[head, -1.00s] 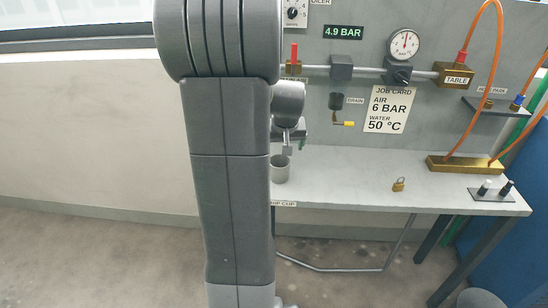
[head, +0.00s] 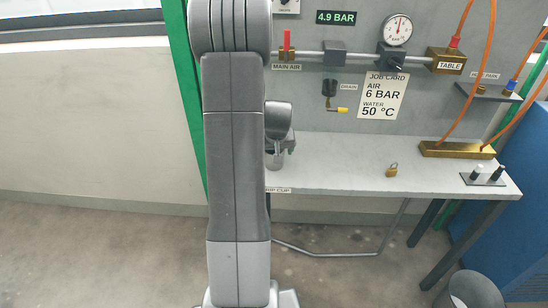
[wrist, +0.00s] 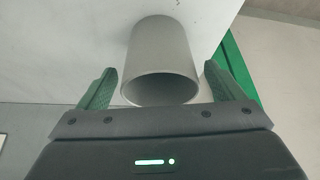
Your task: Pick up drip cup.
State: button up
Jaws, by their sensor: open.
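The drip cup (wrist: 162,50) is a plain grey cylinder with an open mouth, seen in the wrist view standing on the pale bench. My gripper (wrist: 155,88) is open, with one green-padded finger on each side of the cup. A gap shows between each finger and the cup wall. The drip cup label (head: 278,190) is partly covered on the bench's front edge.
The bench (head: 340,175) carries a brass padlock (head: 392,170), a brass manifold (head: 457,149) with orange hoses and a small switch plate (head: 484,177). A drain valve (head: 330,92) hangs on the panel behind.

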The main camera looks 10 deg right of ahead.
jog(key=shift+x, duration=0.75)
jog(key=c, duration=1)
jog(key=shift+c, duration=0.2)
